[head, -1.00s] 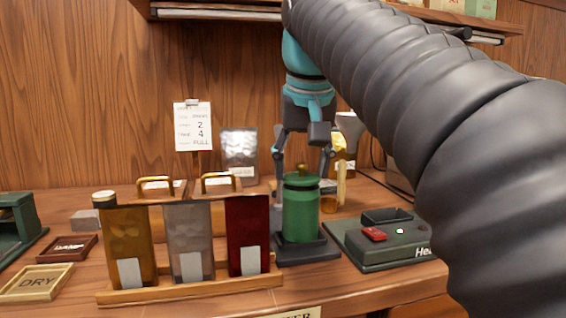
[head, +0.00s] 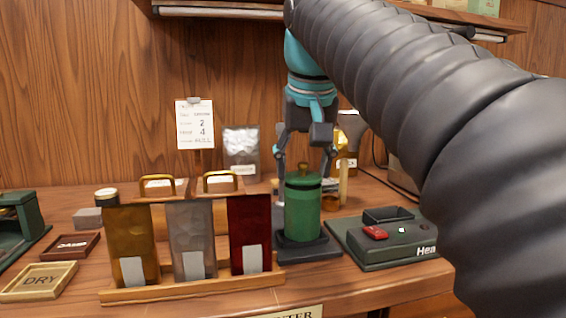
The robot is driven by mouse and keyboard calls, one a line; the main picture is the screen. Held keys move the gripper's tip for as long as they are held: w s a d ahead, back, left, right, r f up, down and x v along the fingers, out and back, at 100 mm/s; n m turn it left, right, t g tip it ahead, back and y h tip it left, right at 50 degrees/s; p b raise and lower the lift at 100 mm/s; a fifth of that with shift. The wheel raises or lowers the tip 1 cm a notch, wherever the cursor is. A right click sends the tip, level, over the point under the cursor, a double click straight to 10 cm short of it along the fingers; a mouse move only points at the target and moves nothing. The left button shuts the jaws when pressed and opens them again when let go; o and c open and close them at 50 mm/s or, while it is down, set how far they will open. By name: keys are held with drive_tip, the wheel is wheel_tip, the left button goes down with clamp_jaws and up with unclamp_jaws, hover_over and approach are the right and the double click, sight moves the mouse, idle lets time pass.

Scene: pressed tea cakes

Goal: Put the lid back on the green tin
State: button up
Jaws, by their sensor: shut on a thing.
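The green tin (head: 302,216) stands upright on a dark square base (head: 322,250), right of the pouch rack. Its green lid (head: 303,182), with a brass knob (head: 305,169), is at the tin's mouth and looks level. I see no clear gap between lid and tin, but cannot tell whether it is fully seated. My gripper (head: 304,172) points down from above, its two fingers on either side of the lid, shut on it.
A wooden rack (head: 190,290) with gold, silver and red pouches stands close on the left. A dark green device (head: 385,255) with a red button is close on the right. My ribbed arm hides the right side.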

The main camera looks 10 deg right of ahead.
drive_tip(key=o, duration=1.2)
drive_tip(key=shift+r, duration=0.1)
drive_tip(key=shift+r+p, duration=0.7)
drive_tip(key=shift+r, duration=2.65)
clamp_jaws()
